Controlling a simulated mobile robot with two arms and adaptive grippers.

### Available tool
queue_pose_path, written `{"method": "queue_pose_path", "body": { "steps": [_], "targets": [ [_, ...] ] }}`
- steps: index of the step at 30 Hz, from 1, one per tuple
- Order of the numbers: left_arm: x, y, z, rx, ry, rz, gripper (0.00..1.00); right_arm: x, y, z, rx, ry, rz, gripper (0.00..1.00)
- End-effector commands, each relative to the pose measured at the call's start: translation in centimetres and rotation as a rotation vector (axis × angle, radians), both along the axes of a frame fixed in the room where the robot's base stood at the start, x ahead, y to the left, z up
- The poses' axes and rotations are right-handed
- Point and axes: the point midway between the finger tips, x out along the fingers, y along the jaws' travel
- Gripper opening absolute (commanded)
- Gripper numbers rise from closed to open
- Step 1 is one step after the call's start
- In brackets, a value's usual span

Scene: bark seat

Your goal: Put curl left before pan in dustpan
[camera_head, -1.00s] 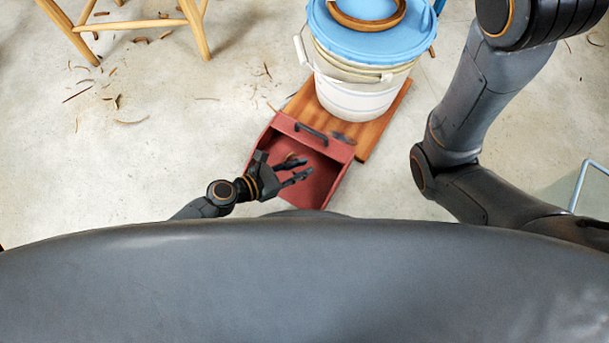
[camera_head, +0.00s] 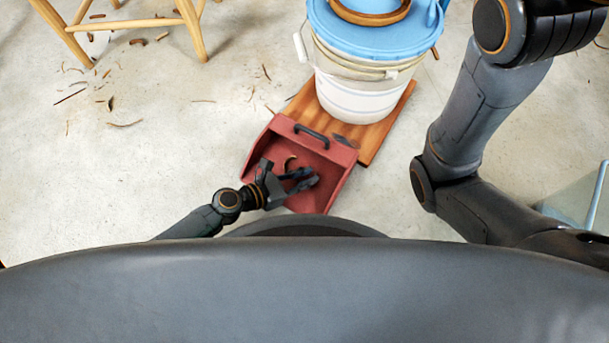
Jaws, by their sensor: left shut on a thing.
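The red dustpan (camera_head: 338,172) lies on the floor at the middle, its dark handle toward the bucket. My left gripper (camera_head: 307,180) reaches in from the left, low over the open pan. It is shut on a thin curl, mostly hidden by the fingers. A small brown curl (camera_head: 290,162) shows just beyond the fingers, over the pan; whether it is the held one or lies in the pan I cannot tell. My right arm comes in from the right, but its gripper is out of view.
A white bucket (camera_head: 357,95) with a blue lid (camera_head: 375,32) stands on a wooden board (camera_head: 378,138) behind the dustpan. Wooden stool legs (camera_head: 190,28) stand at the upper left. Several shavings (camera_head: 125,124) litter the floor there. Floor left of the pan is mostly clear.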

Motion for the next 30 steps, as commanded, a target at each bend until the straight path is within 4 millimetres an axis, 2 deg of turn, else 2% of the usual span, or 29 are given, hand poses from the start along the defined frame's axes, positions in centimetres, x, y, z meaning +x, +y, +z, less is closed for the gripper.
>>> {"method": "queue_pose_path", "body": {
  "steps": [7, 9, 11, 26, 30],
  "targets": [
    [-0.1, 0.1, -1.2, 0.005, 0.002, 0.002, 0.1, 0.0, 0.0, -0.8, 0.0, 0.0, 0.0, 0.39],
    [-0.1, 0.2, -1.2, 0.007, 0.004, 0.002, 0.28, 0.0, 0.0, -0.6, 0.0, 0.0, 0.0, 0.39],
    [-0.2, 0.2, -1.3, 0.009, 0.005, 0.001, 0.4, 0.0, 0.0, -0.6, 0.0, 0.0, 0.0, 0.39],
    [-0.6, 0.2, -1.6, 0.011, 0.012, -0.006, 0.41, 0.0, 0.0, -0.7, 0.0, 0.001, -0.001, 0.39],
    [-0.6, 0.3, -0.7, 0.013, 0.012, -0.006, 0.41, 0.1, 0.0, 0.1, 0.001, 0.001, -0.001, 0.39]
  ]
}}
